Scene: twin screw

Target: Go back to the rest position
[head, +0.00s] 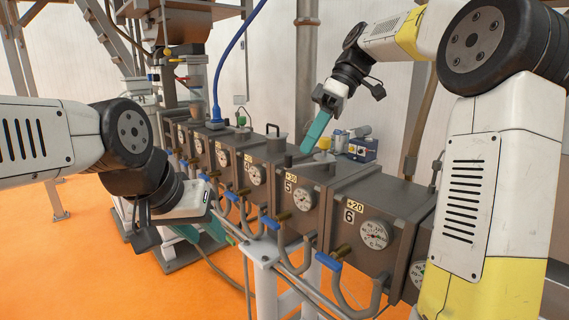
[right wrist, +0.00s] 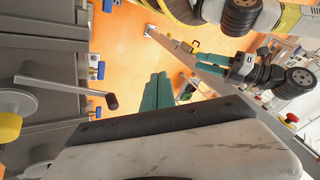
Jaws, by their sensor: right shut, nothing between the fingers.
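My right gripper (head: 312,135) hangs from the upper right in the head view, above the top of the twin screw machine (head: 330,188). Its teal fingers are together and empty; they also show in the right wrist view (right wrist: 156,92). My left gripper (head: 198,232) is low at the left, in front of the machine and above the orange floor.
The machine's row of grey blocks carries round gauges (head: 375,234), blue-handled valves (head: 328,261) and bent pipes. A crank handle (right wrist: 70,88) shows beside my right gripper in the wrist view. Orange floor (head: 85,255) is open at the left.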

